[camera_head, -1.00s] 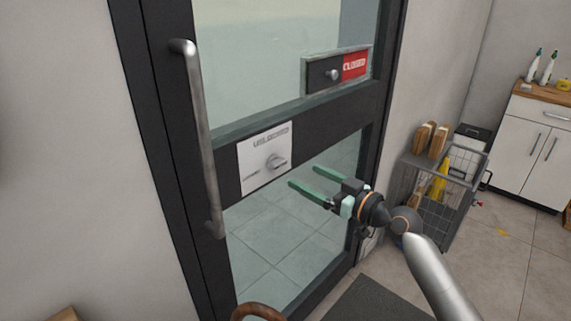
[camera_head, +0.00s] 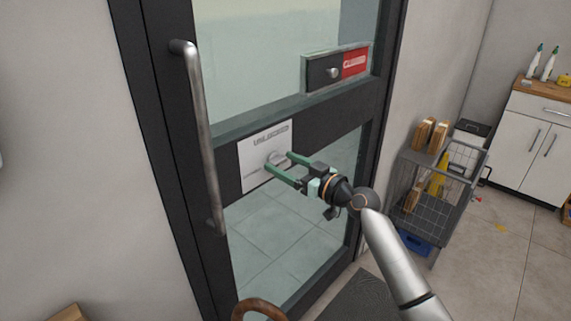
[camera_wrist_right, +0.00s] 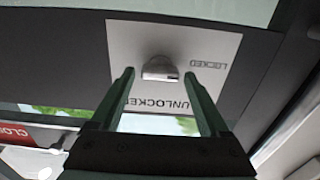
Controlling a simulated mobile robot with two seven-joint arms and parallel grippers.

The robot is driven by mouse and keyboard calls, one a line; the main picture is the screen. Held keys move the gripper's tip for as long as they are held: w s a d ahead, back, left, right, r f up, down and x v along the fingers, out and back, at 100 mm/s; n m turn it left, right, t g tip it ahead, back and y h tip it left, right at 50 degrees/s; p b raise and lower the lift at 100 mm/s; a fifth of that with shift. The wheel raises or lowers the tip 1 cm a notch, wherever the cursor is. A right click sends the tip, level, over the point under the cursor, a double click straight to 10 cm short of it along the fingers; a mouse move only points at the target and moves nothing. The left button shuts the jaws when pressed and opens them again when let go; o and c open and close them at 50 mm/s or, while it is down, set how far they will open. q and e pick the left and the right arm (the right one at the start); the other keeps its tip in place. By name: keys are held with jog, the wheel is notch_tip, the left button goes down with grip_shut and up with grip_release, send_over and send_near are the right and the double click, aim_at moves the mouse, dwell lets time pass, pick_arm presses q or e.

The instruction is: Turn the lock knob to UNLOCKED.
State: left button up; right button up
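The lock knob (camera_head: 277,159) is a small grey knob on a white plate (camera_head: 254,150) on the door's dark middle rail. In the right wrist view the knob (camera_wrist_right: 158,68) sits between and just beyond the fingertips. The plate there (camera_wrist_right: 205,45) reads LOCKED and UNLOCKED, upside down. My right gripper (camera_head: 279,163) is open, its two green fingers pointing at the plate on either side of the knob; it also shows in the right wrist view (camera_wrist_right: 158,75). No contact with the knob is visible. My left gripper is not in view.
A long vertical door handle (camera_head: 203,140) stands left of the plate. A sliding CLOSED sign (camera_head: 337,69) is above right. A wire cart (camera_head: 437,190) with bread and a white cabinet (camera_head: 532,145) stand to the right.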

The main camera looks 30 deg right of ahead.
jog(key=c, duration=1.1)
jog(key=shift+c, duration=0.2)
jog(key=shift+m, duration=1.3)
jog(key=m+p, duration=0.1)
jog(key=m, duration=0.1)
jog(key=shift+d+m, duration=0.1)
jog(key=shift+m, duration=0.3)
jog(key=m+p, duration=0.1)
jog(key=m, duration=0.2)
jog(key=shift+m, duration=0.3)
jog(key=m+p, duration=0.1)
jog(key=m, duration=0.3)
jog(key=shift+m, duration=0.3)
jog(key=shift+d+f+m+p, duration=0.1)
jog(key=shift+m+p, duration=1)
jog(key=shift+m, duration=1)
